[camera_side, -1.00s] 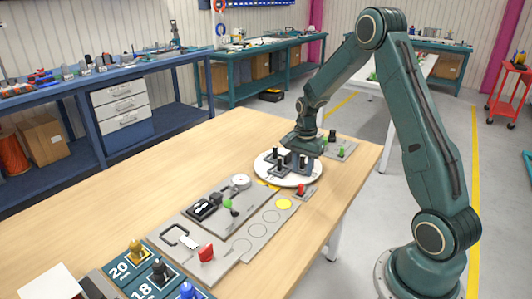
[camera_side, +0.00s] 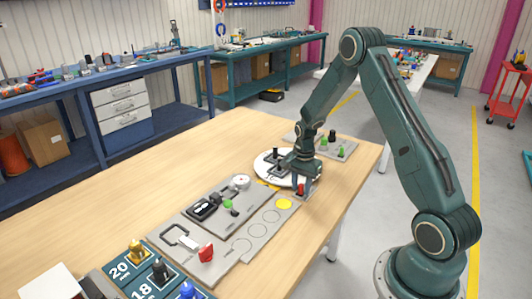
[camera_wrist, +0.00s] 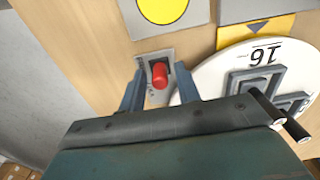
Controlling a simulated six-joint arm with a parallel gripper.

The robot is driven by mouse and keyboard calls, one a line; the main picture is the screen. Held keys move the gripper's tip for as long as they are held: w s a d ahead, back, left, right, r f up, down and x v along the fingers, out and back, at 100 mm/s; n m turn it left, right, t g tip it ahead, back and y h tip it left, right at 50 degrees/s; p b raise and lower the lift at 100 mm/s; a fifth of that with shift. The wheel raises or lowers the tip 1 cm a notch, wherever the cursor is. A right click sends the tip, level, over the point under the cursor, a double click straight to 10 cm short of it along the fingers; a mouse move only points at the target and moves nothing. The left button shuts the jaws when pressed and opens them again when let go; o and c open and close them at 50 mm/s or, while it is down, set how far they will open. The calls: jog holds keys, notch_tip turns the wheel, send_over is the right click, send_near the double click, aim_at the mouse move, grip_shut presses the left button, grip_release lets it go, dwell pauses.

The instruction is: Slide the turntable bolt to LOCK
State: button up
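The turntable is a white disc (camera_side: 264,170) with dark fixtures on it; in the wrist view its rim (camera_wrist: 215,76) shows a "16" mark. The bolt's red knob (camera_side: 300,190) sits on a small grey plate at the disc's front right edge. The knob also shows in the wrist view (camera_wrist: 159,75), with the plate (camera_wrist: 145,62) around it. My gripper (camera_side: 303,186) is low over the bolt. In the wrist view my gripper (camera_wrist: 160,88) is open, one finger on each side of the red knob, with gaps visible. I cannot read any LOCK marking.
A plate with green and black knobs (camera_side: 340,150) lies behind the turntable.

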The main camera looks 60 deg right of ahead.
grip_shut()
jog(key=shift+d, duration=1.75)
jog(key=shift+o, duration=0.4)
grip_release()
jog(key=shift+d, duration=0.1)
jog(key=shift+r, duration=0.1)
jog(key=shift+w+r, duration=0.1)
jog(key=shift+r, duration=0.4)
jog(key=shift+a+r, duration=0.15)
jog(key=shift+r, duration=1.35)
jog(key=shift+a+r, duration=0.1)
jog(key=shift+r, duration=1.35)
